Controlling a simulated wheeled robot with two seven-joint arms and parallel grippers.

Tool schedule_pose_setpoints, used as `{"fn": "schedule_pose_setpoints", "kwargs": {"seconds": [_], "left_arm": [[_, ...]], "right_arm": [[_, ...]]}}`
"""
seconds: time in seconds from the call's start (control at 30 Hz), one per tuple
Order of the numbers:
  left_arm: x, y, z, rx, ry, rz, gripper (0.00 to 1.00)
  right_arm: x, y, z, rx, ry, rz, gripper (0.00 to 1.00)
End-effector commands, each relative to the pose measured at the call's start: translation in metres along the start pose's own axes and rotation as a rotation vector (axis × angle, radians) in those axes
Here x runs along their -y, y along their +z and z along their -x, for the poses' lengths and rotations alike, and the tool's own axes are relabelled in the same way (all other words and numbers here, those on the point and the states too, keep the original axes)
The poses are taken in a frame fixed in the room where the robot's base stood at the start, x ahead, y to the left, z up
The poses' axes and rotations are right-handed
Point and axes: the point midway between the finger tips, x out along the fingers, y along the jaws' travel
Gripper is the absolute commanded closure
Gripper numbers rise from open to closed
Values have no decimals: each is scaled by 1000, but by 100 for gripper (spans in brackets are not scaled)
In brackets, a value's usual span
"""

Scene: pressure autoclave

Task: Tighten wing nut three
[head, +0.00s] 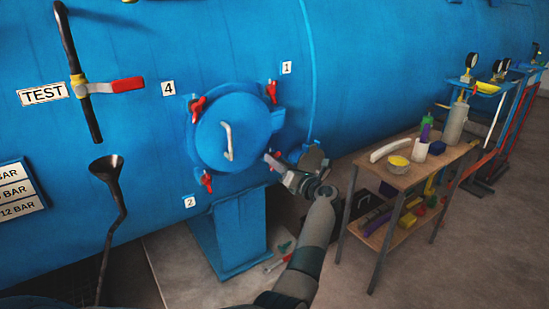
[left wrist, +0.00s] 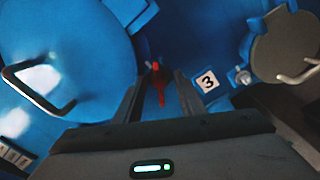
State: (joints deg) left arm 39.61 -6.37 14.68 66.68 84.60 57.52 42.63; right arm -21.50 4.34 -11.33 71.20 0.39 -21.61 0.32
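The round blue hatch (head: 232,128) with a pale handle is on the blue tank. Red wing nuts sit around its rim, at label 4 (head: 197,107), label 1 (head: 271,91) and label 2 (head: 207,181). Wing nut three (left wrist: 158,82), red, shows in the left wrist view beside the label 3 (left wrist: 208,81). My left gripper (head: 276,164) is at the hatch's lower right and mostly covers this nut in the head view. In the left wrist view its fingers (left wrist: 160,88) are apart, one on each side of the nut, with gaps showing. My right gripper is not in view.
A grey round cover (left wrist: 284,44) with a handle is close to the right of the gripper. A blue pedestal (head: 230,230) stands below the hatch. A wooden cart (head: 430,176) with bottles and bowls is at the right. A red-handled valve (head: 112,86) is at the left.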

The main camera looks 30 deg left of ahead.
Motion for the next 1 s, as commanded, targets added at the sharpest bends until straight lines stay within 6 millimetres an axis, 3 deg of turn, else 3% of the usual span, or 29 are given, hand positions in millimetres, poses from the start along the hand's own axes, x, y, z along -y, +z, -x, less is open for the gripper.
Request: {"fn": "schedule_pose_setpoints", "kwargs": {"seconds": [0.37,0.53,1.0], "left_arm": [[0,-1,-2,0,0,0,64],[0,0,-2,0,0,0,100],[-1,0,-2,-1,-1,-49,100]], "right_arm": [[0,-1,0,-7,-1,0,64],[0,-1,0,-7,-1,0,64],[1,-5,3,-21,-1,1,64]]}}
